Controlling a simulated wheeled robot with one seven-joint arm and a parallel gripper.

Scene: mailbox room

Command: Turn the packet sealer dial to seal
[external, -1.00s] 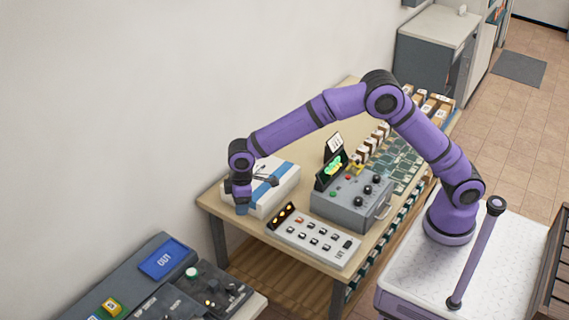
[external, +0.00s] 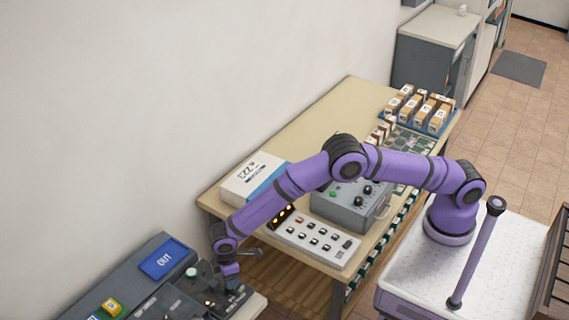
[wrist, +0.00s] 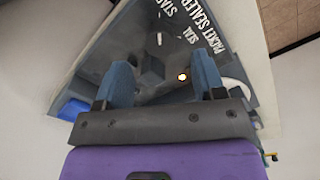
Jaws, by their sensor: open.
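The packet sealer (wrist: 225,95) shows in the wrist view as a dark grey panel with white lettering reading PACKET SEALER, SEAL and START. A dark dial knob (wrist: 151,70) on it shows between my fingertips; its pointer direction is not clear.
A blue OUT tray (external: 163,260) and a yellow item (external: 111,307) lie left of the sealer. The wooden table (external: 318,122) on the right holds a white-and-blue box (external: 250,177), a button panel (external: 315,240), a grey control box (external: 345,212) and several small cartons (external: 425,108).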

